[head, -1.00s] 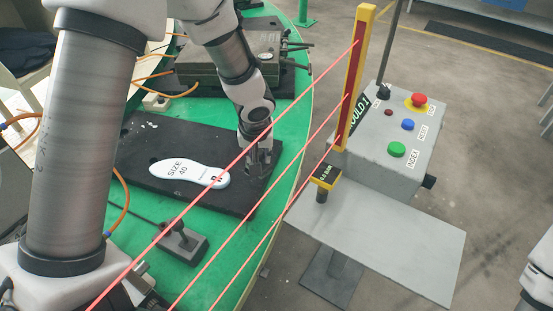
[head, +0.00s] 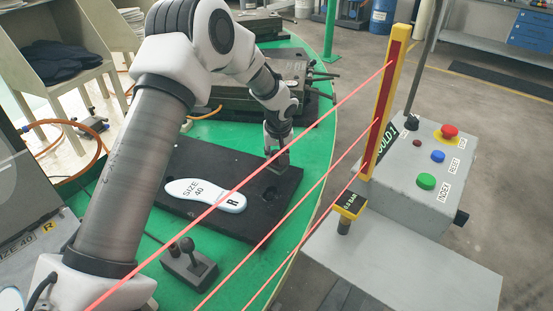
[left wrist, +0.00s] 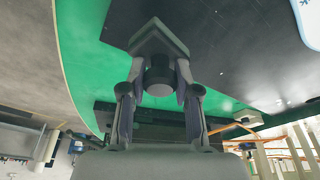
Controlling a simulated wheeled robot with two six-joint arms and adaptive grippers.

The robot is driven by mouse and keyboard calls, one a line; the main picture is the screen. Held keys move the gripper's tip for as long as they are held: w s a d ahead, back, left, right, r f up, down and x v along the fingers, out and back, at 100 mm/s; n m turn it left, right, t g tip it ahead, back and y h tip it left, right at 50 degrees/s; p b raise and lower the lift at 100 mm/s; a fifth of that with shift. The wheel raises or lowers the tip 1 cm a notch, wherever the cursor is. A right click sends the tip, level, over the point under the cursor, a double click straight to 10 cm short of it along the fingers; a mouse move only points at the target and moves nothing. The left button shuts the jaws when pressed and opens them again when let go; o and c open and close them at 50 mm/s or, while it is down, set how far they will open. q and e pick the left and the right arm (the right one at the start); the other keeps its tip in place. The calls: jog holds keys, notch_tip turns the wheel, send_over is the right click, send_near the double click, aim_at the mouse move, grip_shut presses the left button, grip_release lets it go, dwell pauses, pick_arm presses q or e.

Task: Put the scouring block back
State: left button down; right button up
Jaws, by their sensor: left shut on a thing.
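The scouring block (left wrist: 160,38) is a grey, pointed block with a dark round knob. My left gripper (left wrist: 160,82) is shut on this knob. In the head view, my left gripper (head: 276,143) holds the block (head: 277,163) at the far right corner of the black plate (head: 235,160). I cannot tell whether the block touches the plate. My right gripper is not in view.
The plate sits on a green round table (head: 318,150). Red beams cross in front, beside a yellow post (head: 392,75). A grey button box (head: 410,170) stands at right. A small lever box (head: 188,268) is near the front, and a grey mould (head: 285,62) behind.

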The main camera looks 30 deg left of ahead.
aim_at(277, 160)
pick_arm(q)
jog(key=shift+f, duration=1.8)
jog(key=c, duration=0.8)
grip_release()
jog(key=shift+c, duration=0.2)
jog(key=shift+r, duration=0.35)
jog(key=v, duration=1.1)
jog(key=shift+r, duration=0.3)
jog(key=shift+s, duration=0.1)
